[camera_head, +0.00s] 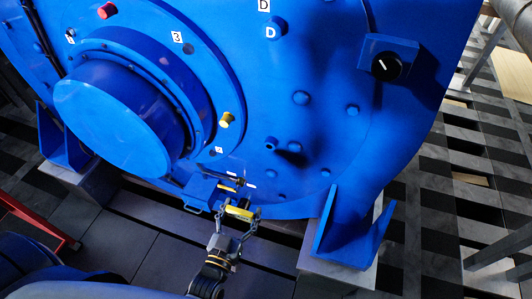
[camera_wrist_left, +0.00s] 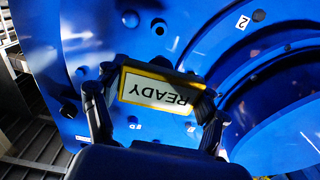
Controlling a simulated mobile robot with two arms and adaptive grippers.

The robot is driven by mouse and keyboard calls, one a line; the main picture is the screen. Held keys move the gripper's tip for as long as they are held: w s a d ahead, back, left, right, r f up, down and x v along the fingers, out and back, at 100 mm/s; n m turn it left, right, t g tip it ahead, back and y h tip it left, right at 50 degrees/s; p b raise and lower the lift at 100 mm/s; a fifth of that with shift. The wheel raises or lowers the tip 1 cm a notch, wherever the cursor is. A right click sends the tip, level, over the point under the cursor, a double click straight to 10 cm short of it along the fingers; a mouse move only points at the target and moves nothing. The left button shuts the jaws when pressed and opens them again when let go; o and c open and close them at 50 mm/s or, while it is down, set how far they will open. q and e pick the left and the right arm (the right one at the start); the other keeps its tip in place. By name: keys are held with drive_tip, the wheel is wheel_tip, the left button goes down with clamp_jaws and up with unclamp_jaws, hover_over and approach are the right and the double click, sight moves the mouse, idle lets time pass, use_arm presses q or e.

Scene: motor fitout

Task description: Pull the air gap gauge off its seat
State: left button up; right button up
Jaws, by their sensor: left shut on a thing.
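My left gripper (camera_head: 240,212) is shut on a yellow-edged plate (camera_head: 238,213) low in front of the big blue motor (camera_head: 330,120). In the left wrist view the plate (camera_wrist_left: 160,88) has a white face reading READY upside down, between the two dark fingers. I cannot tell whether it touches the motor. Just above it in the head view are small dark, yellow and white parts (camera_head: 236,182), beside a blue box with a handle (camera_head: 203,192). None is clearly readable as the air gap gauge. My right gripper is out of view.
A blue foot bracket (camera_head: 350,235) on a grey block stands right of the gripper. A yellow knob (camera_head: 226,119), a red knob (camera_head: 107,10) and a black dial (camera_head: 386,66) stick out of the motor. A red frame (camera_head: 40,220) is at the left.

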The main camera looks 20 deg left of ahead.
sight(239, 217)
use_arm(q)
drive_tip(key=shift+s+a+p, duration=0.1)
drive_tip(key=shift+s+p, duration=0.6)
drive_tip(key=shift+s, duration=3.1)
